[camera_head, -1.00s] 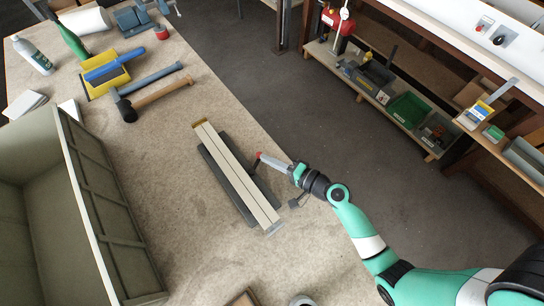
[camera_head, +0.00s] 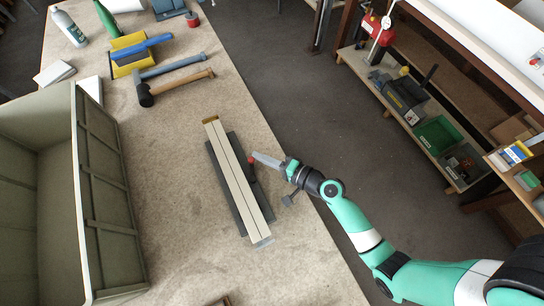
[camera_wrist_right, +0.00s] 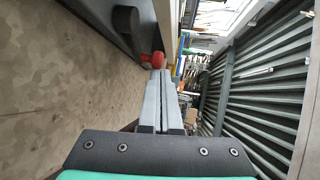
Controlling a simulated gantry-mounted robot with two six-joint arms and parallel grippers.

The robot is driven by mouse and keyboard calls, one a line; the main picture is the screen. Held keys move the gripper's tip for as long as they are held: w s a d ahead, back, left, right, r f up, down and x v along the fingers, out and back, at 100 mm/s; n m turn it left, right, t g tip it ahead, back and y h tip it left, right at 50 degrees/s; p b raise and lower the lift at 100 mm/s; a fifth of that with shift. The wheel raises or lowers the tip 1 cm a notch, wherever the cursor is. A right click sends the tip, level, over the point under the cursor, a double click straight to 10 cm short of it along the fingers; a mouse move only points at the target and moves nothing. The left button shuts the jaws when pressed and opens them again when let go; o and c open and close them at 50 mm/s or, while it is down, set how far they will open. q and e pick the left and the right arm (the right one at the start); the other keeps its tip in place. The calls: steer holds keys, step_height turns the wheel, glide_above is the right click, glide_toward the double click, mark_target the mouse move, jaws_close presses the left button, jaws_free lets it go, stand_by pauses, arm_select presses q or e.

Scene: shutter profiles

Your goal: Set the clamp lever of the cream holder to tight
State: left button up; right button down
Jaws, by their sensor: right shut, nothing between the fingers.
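The cream holder shows as a long cream profile (camera_head: 236,180) on a dark grey base (camera_head: 221,188), lying lengthwise on the bench. Its dark clamp lever with a red knob (camera_head: 251,160) is on its right side. The knob is close to the profile's edge and the lever runs nearly along it. My right gripper (camera_head: 256,156) is shut and empty, its tips at the knob from the right. In the right wrist view the shut fingers (camera_wrist_right: 165,95) point at the red knob (camera_wrist_right: 158,60), seemingly touching it. The left gripper is not in view.
A large grey-green crate (camera_head: 108,210) stands on the left. The bench right of the holder ends at an edge above the floor.

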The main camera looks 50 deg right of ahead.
steer(key=shift+w+a, duration=0.25)
steer(key=shift+w, duration=0.3)
stand_by(1.3)
steer(key=shift+s+d+r, duration=0.1)
steer(key=shift+s+d, duration=0.15)
steer(key=shift+s+d+r, duration=0.2)
steer(key=shift+s+d, duration=0.3)
steer(key=shift+s, duration=0.05)
steer(key=shift+s+d+r, duration=0.15)
steer(key=shift+s+d, duration=0.35)
steer(key=s+d, duration=0.2)
steer(key=s+d+r, duration=0.1)
steer(key=s+d, duration=0.1)
steer(key=shift+s+d+r, duration=0.15)
steer(key=shift+s+d, duration=0.2)
steer(key=shift+s, duration=0.05)
arm_select(q)
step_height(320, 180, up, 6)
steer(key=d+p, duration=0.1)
steer(key=p, duration=0.5)
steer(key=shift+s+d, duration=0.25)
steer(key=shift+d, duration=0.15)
arm_select(e)
steer(key=s+d, duration=0.2)
steer(key=shift+s+d+r, duration=0.15)
steer(key=shift+s+r, duration=0.15)
steer(key=shift+r, duration=0.05)
